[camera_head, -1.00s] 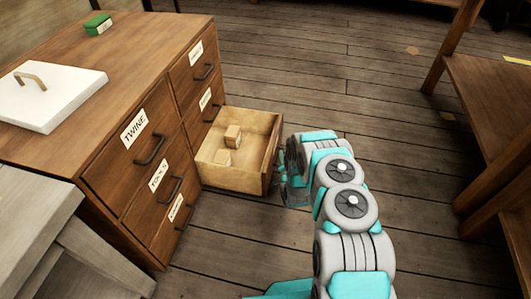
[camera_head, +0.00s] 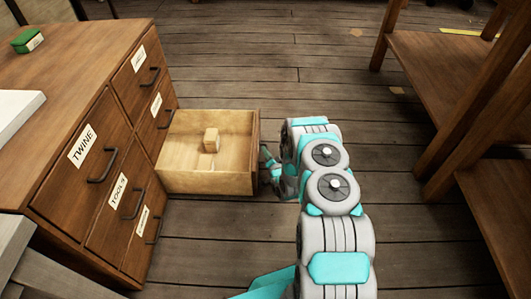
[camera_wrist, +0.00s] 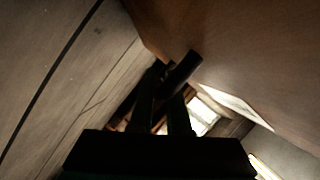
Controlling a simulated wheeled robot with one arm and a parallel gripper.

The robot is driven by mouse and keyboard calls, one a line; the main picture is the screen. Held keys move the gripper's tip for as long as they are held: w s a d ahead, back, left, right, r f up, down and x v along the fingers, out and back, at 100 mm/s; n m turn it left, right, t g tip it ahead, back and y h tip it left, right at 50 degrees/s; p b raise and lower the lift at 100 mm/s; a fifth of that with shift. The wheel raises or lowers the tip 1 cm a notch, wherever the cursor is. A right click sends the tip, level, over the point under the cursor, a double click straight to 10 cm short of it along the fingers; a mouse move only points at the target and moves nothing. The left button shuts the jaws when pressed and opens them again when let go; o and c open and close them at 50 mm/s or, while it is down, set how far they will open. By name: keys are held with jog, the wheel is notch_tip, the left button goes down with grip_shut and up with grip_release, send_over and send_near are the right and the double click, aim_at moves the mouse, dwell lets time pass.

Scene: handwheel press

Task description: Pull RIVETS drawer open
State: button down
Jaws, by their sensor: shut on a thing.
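My gripper (camera_head: 272,168) is at the outer face of this drawer, partly hidden by my arm. In the wrist view, my gripper (camera_wrist: 165,100) is shut on the dark drawer handle (camera_wrist: 184,70). A white label (camera_wrist: 240,108) on the drawer front is too oblique to read.
The TWINE drawer (camera_head: 75,165) and TOOLS drawer (camera_head: 112,205) are shut, as are the upper far drawers. A green box (camera_head: 27,40) and a white board (camera_head: 15,115) lie on the cabinet top. A wooden bench (camera_head: 440,80) stands at the right. Floor between is clear.

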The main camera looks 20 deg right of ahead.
jog(key=c, duration=0.9)
grip_release()
jog(key=v, duration=0.7)
jog(key=shift+s, duration=0.4)
